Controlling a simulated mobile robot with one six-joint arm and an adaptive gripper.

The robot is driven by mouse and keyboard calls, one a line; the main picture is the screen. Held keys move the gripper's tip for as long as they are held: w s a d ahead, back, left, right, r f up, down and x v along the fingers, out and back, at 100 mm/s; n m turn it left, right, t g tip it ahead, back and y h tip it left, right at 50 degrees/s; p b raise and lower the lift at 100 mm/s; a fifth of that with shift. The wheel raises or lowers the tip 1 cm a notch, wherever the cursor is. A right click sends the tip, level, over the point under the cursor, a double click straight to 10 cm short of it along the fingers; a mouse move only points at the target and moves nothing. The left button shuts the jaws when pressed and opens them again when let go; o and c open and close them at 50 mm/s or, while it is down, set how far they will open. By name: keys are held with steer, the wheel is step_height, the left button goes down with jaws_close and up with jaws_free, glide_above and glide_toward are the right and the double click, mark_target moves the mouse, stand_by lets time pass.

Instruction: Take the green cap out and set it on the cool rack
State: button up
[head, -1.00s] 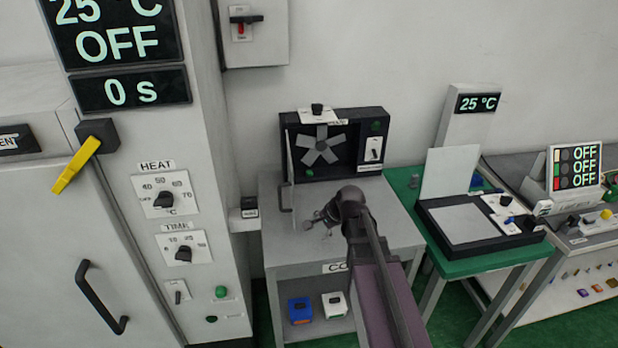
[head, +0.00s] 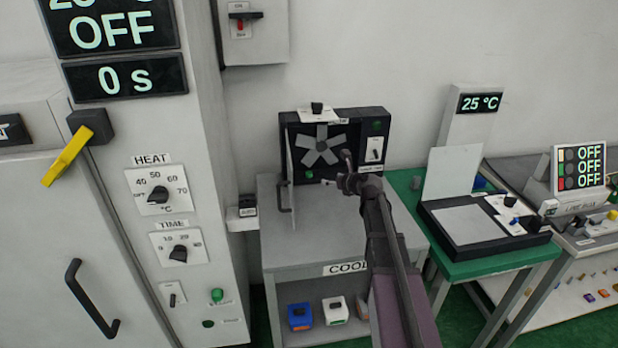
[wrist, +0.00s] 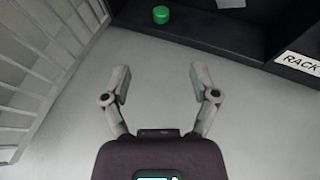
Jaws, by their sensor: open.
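The green cap (wrist: 161,14) sits on the dark floor of the black fan box, at the top of the wrist view. In the head view it is a small green spot (head: 309,174) low inside the fan box (head: 346,120). My gripper (wrist: 159,76) is open and empty over the grey table top, in front of the box and apart from the cap. In the head view my gripper (head: 348,168) is at the box's front right, partly hidden by my arm. A label reading RACK (wrist: 300,63) shows at the right of the wrist view.
A barred door (wrist: 45,70) stands open along the left side of the wrist view. The grey table (head: 335,246), labelled COOL, has free room in front of the box. A green table (head: 490,258) with a flat black device stands to the right.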

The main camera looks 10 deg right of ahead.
steer(key=shift+w, duration=0.1)
stand_by(0.3)
steer(key=b, duration=0.3)
glide_toward(311, 174)
steer(key=shift+x, duration=1.9)
steer(key=shift+b+x, duration=1.2)
steer(key=shift+x, duration=1.4)
steer(key=c, duration=0.8)
